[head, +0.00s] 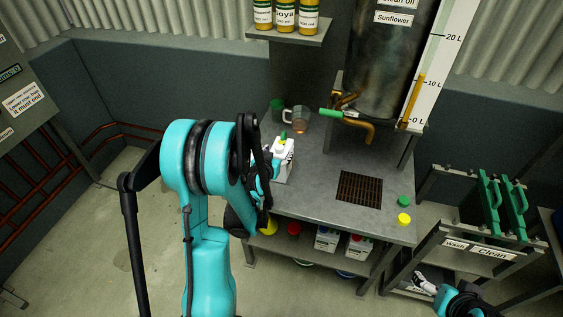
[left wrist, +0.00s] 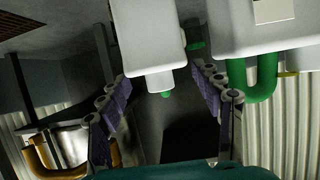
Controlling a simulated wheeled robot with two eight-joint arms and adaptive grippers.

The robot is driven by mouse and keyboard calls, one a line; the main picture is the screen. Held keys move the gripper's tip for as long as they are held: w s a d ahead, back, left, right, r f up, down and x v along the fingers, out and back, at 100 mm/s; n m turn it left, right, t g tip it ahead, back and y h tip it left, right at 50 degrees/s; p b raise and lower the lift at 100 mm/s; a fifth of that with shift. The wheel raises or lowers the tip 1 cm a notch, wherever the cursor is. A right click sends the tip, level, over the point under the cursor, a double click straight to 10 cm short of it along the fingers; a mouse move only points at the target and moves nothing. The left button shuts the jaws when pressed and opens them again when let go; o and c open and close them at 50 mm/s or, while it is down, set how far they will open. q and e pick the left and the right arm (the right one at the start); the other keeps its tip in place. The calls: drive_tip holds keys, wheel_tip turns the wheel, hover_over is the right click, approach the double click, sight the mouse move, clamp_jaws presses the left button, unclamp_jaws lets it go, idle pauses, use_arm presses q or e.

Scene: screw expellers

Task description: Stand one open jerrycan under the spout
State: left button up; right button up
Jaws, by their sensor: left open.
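A white jerrycan (head: 284,162) stands on the grey table, left of the spout (head: 362,127), a brass pipe with a green handle under the dark tank. A green and yellow part shows at its top; I cannot tell if it is open. My left gripper (head: 268,168) is at the jerrycan's left side, partly hiding it. In the left wrist view my left gripper (left wrist: 163,100) is open, with a white neck (left wrist: 160,80) between its fingers and visible gaps on both sides. My right gripper (head: 424,284) is low at the right, its fingers unclear.
A dark grate (head: 360,190) is set in the table below the spout, with nothing on it. A clear mug (head: 297,118) stands behind the jerrycan. More jerrycans (head: 326,238) stand on the lower shelf.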

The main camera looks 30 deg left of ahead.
use_arm(q)
drive_tip(key=b+x, duration=0.1)
drive_tip(key=x, duration=0.1)
drive_tip(key=b+x, duration=0.1)
drive_tip(key=x, duration=0.2)
drive_tip(key=shift+s+d+f, duration=0.1)
drive_tip(key=shift+f, duration=0.3)
drive_tip(key=shift+w, duration=0.2)
drive_tip(key=shift+r, duration=0.1)
clamp_jaws()
